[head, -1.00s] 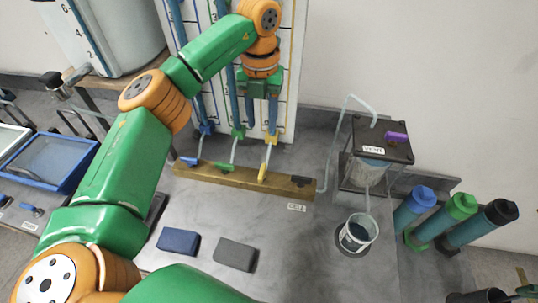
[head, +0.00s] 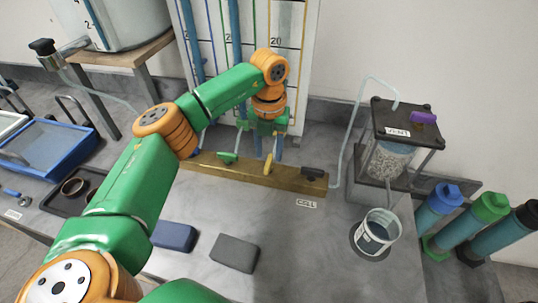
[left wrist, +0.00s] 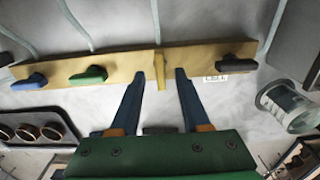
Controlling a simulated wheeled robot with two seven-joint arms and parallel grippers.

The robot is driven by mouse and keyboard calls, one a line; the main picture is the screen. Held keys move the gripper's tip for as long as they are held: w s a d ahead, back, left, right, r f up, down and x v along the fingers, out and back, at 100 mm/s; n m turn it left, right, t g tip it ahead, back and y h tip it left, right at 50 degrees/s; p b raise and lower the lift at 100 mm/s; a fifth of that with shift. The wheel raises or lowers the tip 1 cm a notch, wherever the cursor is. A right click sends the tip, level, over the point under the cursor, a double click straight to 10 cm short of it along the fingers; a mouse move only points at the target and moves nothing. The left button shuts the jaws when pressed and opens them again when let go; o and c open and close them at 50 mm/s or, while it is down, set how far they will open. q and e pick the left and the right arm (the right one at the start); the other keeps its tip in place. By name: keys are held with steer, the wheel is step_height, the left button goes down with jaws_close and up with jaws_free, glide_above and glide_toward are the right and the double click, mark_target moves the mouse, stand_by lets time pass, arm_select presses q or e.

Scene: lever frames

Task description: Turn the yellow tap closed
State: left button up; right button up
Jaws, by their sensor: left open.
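The yellow tap (head: 268,166) is on a brass-coloured bar (head: 240,172) on the bench. Its handle lies across the bar, while the green tap (head: 228,158) and black tap (head: 313,173) lie along it. In the left wrist view, the yellow tap (left wrist: 158,68) shows between the fingertips of my left gripper (left wrist: 160,74). The gripper is open, pointing down, with a gap on each side of the handle. In the head view my left gripper (head: 266,145) is just above and behind the tap. The blue tap (left wrist: 30,82) shows in the wrist view. My right gripper is out of view.
A blue block (head: 175,236) and a grey block (head: 235,253) lie in front. A marked panel (head: 300,60) rises behind. The bench between bar and beaker is clear.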

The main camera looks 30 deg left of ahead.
mark_target(269, 165)
arm_select(q)
steer(key=shift+w+f, duration=0.1)
steer(key=shift+f, duration=1.05)
jaws_close()
steer(key=m, duration=0.5)
steer(key=shift+d+r, duration=0.1)
steer(key=m, duration=0.4)
steer(key=shift+d, duration=0.1)
steer(key=m, duration=0.4)
steer(key=shift+d+m, duration=0.1)
steer(key=shift+m, duration=0.3)
steer(key=shift+s+m+b, duration=0.2)
steer(key=shift+m+b, duration=0.1)
steer(key=shift+m, duration=1.6)
